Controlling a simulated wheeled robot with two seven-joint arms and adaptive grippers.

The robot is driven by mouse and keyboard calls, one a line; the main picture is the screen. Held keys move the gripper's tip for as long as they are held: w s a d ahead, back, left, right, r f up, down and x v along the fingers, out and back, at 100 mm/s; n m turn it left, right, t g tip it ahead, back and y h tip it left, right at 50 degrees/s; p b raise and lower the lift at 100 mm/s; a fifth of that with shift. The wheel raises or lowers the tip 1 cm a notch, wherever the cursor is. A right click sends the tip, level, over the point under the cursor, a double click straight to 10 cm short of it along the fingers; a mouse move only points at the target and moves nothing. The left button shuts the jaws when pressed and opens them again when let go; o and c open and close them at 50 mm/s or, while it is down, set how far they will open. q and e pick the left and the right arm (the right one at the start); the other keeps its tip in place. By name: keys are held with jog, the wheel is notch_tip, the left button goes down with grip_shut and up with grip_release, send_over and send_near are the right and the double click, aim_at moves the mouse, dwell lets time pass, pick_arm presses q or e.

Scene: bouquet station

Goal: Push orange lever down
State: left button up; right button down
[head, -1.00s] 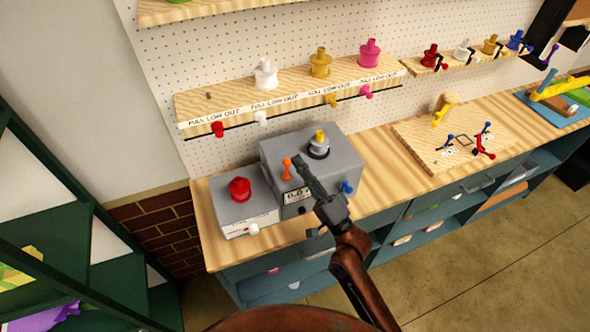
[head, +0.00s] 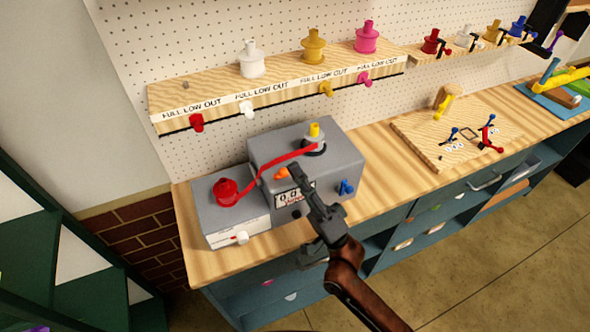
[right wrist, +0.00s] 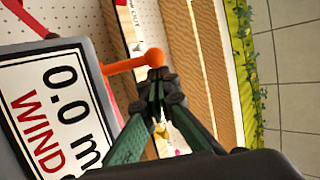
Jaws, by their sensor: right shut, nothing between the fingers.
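The orange lever (head: 281,174) is on the front of the grey winder box (head: 265,150), left of my right gripper (head: 294,168). In the head view it looks short and tilted. In the right wrist view the lever (right wrist: 125,66) sticks out sideways with its round knob (right wrist: 154,57) at the closed fingertips (right wrist: 160,74); the knob seems to touch them. My right gripper is shut with nothing between its fingers. A label with a readout (head: 295,198) is beside the lever; the wrist view shows "0.0 m" and "WIND". My left gripper is not in view.
A red ribbon (head: 290,160) runs from the red spool (head: 226,192) on the lower box to the yellow-topped post (head: 314,132). A shelf (head: 205,99) with spools is behind.

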jog(key=v, duration=1.1)
jog(key=shift+f, duration=0.25)
jog(key=shift+d, duration=0.1)
